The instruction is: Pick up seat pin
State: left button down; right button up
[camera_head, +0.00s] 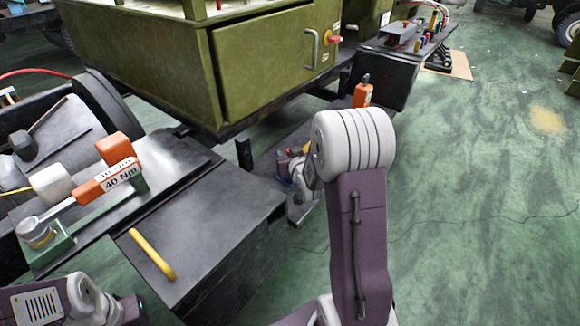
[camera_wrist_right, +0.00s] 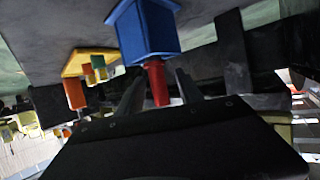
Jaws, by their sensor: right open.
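In the right wrist view, a red pin-like stem (camera_wrist_right: 157,88) joins a blue block (camera_wrist_right: 148,35); I cannot tell for certain that this is the seat pin. My right gripper (camera_wrist_right: 160,77) is open. Its two dark fingers stand on either side of the red stem in the picture, with visible gaps. I cannot tell how deep the stem lies between them. In the head view, my right arm covers most of that place, and small coloured parts (camera_head: 291,153) show beside the wrist on a low dark ledge. My left arm shows at the lower left, its fingers outside the frame.
A green vehicle body (camera_head: 150,60) overhangs the low ledge. An orange block (camera_head: 362,95) stands behind my right arm. Green floor (camera_head: 480,180) is open at the right.

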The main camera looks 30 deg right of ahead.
jog(key=shift+x, duration=1.05)
jog(key=shift+s, duration=0.1)
grip_shut()
jog(key=shift+r, duration=0.15)
notch_tip(320, 180, up, 10)
jog(key=p, duration=0.5)
